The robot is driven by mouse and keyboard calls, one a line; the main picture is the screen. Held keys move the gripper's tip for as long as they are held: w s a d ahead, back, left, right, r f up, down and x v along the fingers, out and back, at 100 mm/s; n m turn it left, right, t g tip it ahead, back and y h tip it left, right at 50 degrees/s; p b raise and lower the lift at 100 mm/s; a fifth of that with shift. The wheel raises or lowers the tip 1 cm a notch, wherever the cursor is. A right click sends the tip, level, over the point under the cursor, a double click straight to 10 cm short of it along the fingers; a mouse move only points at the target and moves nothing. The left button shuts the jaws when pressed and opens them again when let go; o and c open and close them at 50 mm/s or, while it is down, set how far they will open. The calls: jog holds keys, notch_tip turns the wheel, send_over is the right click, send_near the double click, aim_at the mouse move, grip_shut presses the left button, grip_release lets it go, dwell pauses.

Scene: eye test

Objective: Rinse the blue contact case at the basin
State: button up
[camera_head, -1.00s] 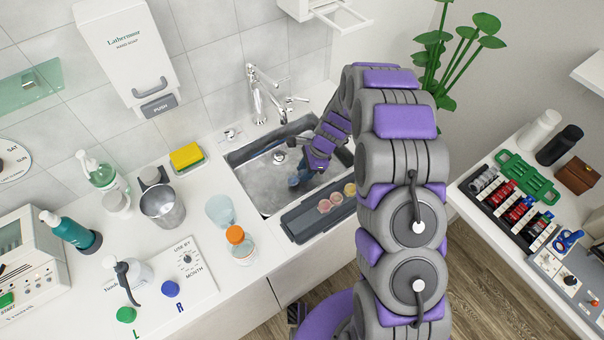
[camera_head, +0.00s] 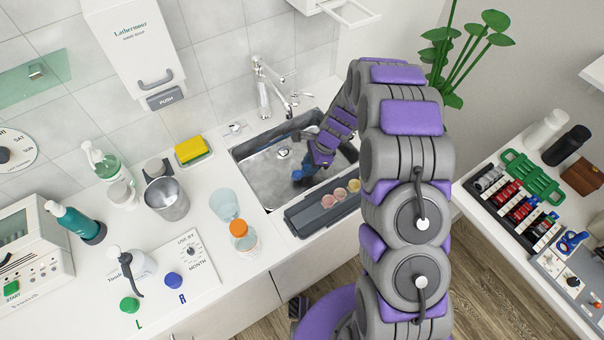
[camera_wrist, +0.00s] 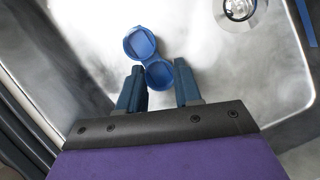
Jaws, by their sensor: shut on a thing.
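The blue contact case (camera_wrist: 144,45) shows in the wrist view as two joined round wells. My gripper (camera_wrist: 160,80) is shut on its nearer well, and the other well sticks out beyond the fingertips. The steel basin (camera_head: 262,180) lies under the case. In the head view my gripper (camera_head: 303,168) is inside the basin area, and the case there is a small blue patch that I cannot tell clearly from the blue fingers. The chrome tap (camera_head: 262,88) stands behind the basin. I cannot make out whether water runs.
A dark tray (camera_head: 296,222) with several small round pots lies along the basin's front. A yellow sponge (camera_head: 191,148), a clear cup (camera_head: 224,203), an orange-capped bottle (camera_head: 243,240) and a metal cup (camera_head: 166,200) stand left. A drain (camera_wrist: 240,8) shows in the basin floor.

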dwell(0.3)
jog(key=shift+r+p, duration=4.2)
jog(key=shift+r, duration=1.65)
jog(key=shift+r, duration=0.1)
notch_tip(320, 180, up, 4)
jog(key=p, duration=0.3)
